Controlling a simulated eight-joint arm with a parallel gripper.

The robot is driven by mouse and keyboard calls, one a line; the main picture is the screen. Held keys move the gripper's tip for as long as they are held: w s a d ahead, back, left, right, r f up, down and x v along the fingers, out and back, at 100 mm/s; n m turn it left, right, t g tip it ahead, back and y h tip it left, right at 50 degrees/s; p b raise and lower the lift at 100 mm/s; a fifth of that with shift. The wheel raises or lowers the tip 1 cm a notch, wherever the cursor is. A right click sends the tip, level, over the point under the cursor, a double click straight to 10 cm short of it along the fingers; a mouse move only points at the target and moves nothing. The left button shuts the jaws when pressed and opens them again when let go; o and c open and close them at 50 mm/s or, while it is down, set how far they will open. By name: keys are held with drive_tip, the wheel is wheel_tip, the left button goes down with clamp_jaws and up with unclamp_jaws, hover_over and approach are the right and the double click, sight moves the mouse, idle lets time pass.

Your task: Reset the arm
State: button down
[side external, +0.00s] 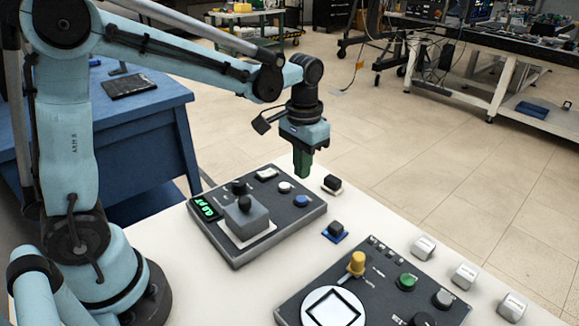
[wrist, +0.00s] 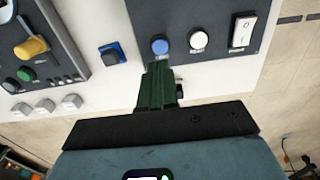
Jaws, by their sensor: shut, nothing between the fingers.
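My gripper (side external: 302,164) is a shut pair of green fingers pointing down, with nothing held. In the side external view it hangs above the far right edge of the dark control box (side external: 250,253), near its blue button (side external: 301,201). In the wrist view my gripper (wrist: 158,72) shows just below the blue button (wrist: 160,45) in the picture. The fingertips look apart from the box.
A second panel with a yellow-knobbed lever (side external: 356,264) and a round white dial (side external: 333,309) stands at front right. Small black-topped blocks (side external: 335,231) (side external: 332,184) and several grey cubes (side external: 465,275) sit on the white table (side external: 225,300). A blue bench (side external: 150,130) is behind left.

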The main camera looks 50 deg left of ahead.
idle(0.3)
drive_tip(key=shift+s+a+r+t, duration=0.2)
drive_tip(key=shift+s+r+t, duration=0.4)
drive_tip(key=shift+s+t, duration=0.9)
drive_tip(key=shift+s+a+r+t, duration=0.15)
drive_tip(key=shift+s+r+t, duration=0.6)
drive_tip(key=shift+s, duration=1.2)
drive_tip(key=shift+s+a+r+t, duration=0.2)
drive_tip(key=shift+s+r+t, duration=0.2)
drive_tip(key=shift+s+t, duration=1.15)
drive_tip(key=shift+s, duration=0.2)
